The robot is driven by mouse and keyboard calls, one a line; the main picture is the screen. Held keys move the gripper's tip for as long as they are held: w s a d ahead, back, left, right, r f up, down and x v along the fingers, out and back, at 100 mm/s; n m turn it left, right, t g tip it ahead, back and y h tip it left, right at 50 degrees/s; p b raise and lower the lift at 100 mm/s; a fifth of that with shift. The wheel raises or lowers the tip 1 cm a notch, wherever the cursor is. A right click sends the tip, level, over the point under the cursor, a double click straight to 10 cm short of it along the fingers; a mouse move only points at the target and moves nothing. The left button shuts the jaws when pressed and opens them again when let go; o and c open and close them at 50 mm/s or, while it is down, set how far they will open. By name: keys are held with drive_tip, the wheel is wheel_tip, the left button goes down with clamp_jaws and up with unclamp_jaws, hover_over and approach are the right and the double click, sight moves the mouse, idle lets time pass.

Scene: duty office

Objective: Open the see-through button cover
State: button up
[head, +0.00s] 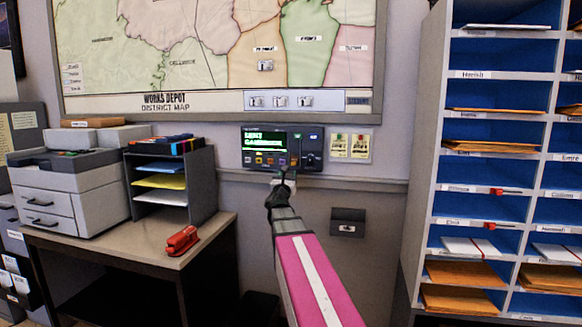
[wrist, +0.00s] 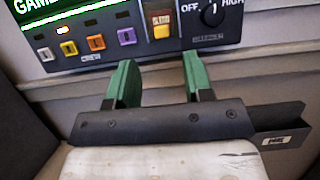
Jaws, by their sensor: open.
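A dark wall panel (head: 268,163) with a lit green display hangs below the map. In the wrist view the lower part of the panel (wrist: 110,68) shows, with a yellow button (wrist: 161,31) under a red label, left of a black dial (wrist: 212,13). In the head view my gripper (head: 283,180) is at the panel's lower edge, partly hidden by my arm.
A wall rail (head: 348,181) runs below the panel. A blue pigeonhole shelf (head: 490,130) stands at the right. A desk (head: 135,240) with a printer, paper tray and red stapler (head: 182,241) stands at the left.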

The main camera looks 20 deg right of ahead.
sight(293, 163)
drive_tip(key=x, duration=0.7)
drive_tip(key=shift+w+d, duration=0.3)
drive_tip(key=shift+r, duration=0.1)
clamp_jaws()
